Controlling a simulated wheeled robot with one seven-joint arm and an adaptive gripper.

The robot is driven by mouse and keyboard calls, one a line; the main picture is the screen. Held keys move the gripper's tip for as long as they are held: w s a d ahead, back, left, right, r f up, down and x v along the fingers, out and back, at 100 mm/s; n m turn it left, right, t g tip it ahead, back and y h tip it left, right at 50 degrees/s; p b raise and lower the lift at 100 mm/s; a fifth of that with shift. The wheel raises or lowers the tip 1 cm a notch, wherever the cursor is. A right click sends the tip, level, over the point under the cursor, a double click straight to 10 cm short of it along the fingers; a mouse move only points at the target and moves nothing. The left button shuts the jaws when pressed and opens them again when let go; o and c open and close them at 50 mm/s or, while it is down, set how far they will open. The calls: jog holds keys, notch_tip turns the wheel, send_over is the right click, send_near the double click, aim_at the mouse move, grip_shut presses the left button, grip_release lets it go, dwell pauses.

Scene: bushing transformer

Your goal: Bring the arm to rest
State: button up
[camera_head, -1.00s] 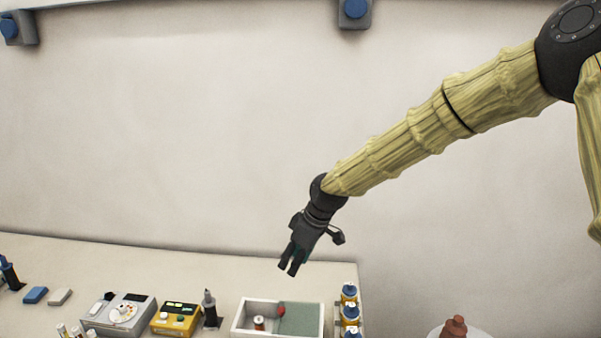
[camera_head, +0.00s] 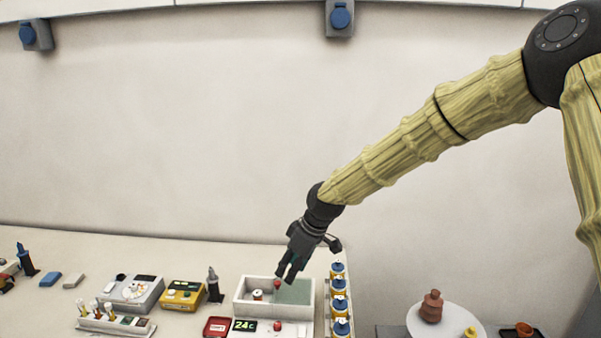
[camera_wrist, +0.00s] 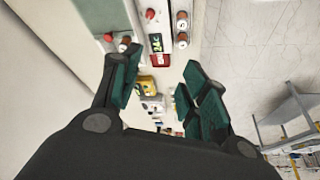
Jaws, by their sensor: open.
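My arm, in a yellowish sleeve, reaches from the upper right down to the middle of the head view. My gripper (camera_head: 288,272) points down and left, in front of or above the white tray on the bench; the exact height is hard to tell. Its fingers are apart and nothing is between them. In the wrist view my gripper (camera_wrist: 155,85) shows two green-padded fingers spread wide, with the bench items far beyond the gap.
On the bench (camera_head: 110,247) are a white tray (camera_head: 240,307), a yellow meter (camera_head: 181,294), a grey meter (camera_head: 133,291) and a row of blue-topped bushings (camera_head: 340,305). A round white plate (camera_head: 455,323) with a brown bushing (camera_head: 431,306) stands right.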

jog(key=s+d+f+m, duration=0.2)
jog(key=s+f, duration=0.3)
jog(key=f, duration=0.4)
jog(key=s+d+f+m+g, duration=0.1)
jog(key=s+d+f+m, duration=0.15)
jog(key=s+f, duration=0.45)
jog(key=s+d+f+m, duration=0.1)
jog(key=s+d+f, duration=0.2)
jog(key=f, duration=0.9)
jog(key=s+d+f+m+h, duration=0.1)
jog(key=s+d+f+m, duration=0.1)
jog(key=s+d+f, duration=0.6)
jog(key=s+d+f+m+g+h+b, duration=0.1)
jog(key=s+d+m+h, duration=0.2)
jog(key=s, duration=0.9)
jog(key=s+d+f+m, duration=0.2)
jog(key=s+d+f, duration=0.35)
jog(key=s, duration=0.45)
notch_tip(320, 180, down, 13)
jog(key=b, duration=1.3)
jog(key=shift+d+b, duration=0.35)
jog(key=shift+c, duration=0.9)
